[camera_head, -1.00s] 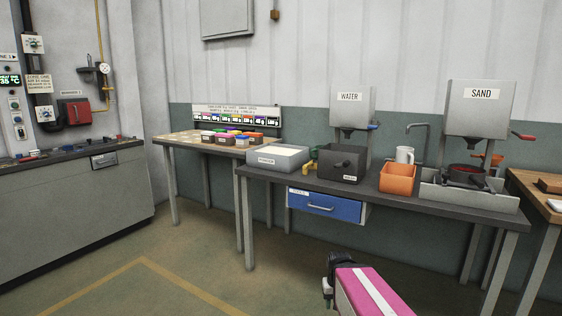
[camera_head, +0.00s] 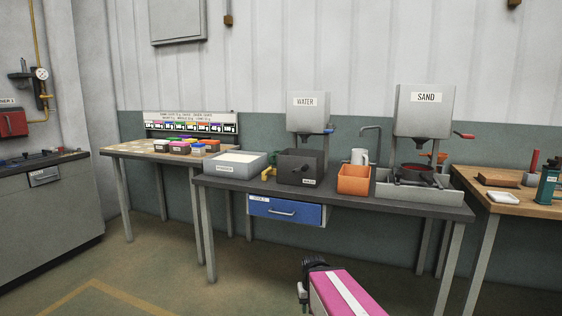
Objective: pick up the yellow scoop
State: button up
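A small yellow thing (camera_head: 267,173), probably the yellow scoop, is on the dark workbench, between the pale powder box and the dark grey box. Only part of it shows, and its full shape cannot be made out. My arm, pink with a white stripe, shows at the bottom of the view, in front of and below the bench. A black ribbed end, probably my gripper (camera_head: 314,264), is at its far tip, well apart from the yellow thing. No fingertips can be made out, and nothing is seen held.
The dark workbench (camera_head: 410,205) carries a powder box (camera_head: 236,172), a dark box (camera_head: 297,167), an orange bin (camera_head: 353,186), a mug (camera_head: 359,156), and water (camera_head: 307,112) and sand (camera_head: 424,110) dispensers. A blue drawer (camera_head: 286,211) hangs beneath. The floor in front is open.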

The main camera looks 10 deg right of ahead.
aim_at(269, 170)
jog(key=i+j+z, duration=0.2)
jog(key=i+j, duration=0.8)
jog(key=j, duration=0.15)
